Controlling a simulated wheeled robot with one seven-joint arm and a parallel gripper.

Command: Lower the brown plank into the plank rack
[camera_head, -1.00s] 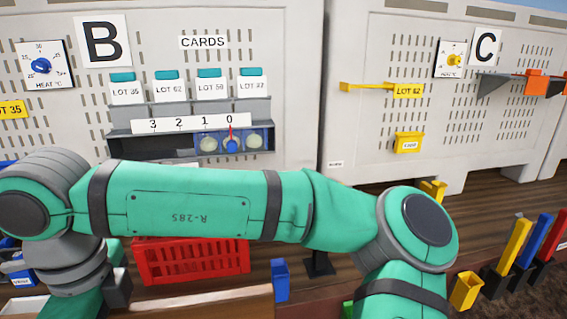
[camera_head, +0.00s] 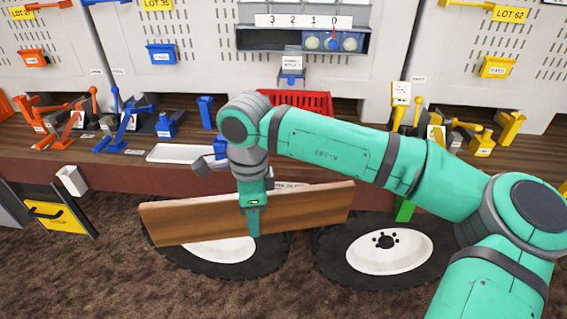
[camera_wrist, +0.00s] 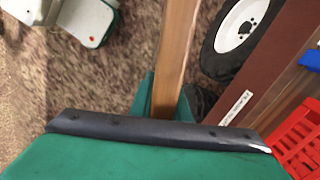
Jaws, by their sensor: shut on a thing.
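The brown plank (camera_head: 310,209) is held in front of the counter, its long side roughly level and its right end a little higher in the head view. My gripper (camera_head: 253,222) points down and is shut on the plank near its middle. In the wrist view the plank (camera_wrist: 178,45) runs away from between the green fingers (camera_wrist: 168,98). The plank hides part of a white label (camera_head: 292,186) on the counter front. I cannot clearly make out the plank rack; a green upright piece (camera_head: 404,210) shows right of the plank.
A red basket (camera_head: 300,101), a white tray (camera_head: 180,153) and coloured fixtures are on the counter. The brown floor in front is open.

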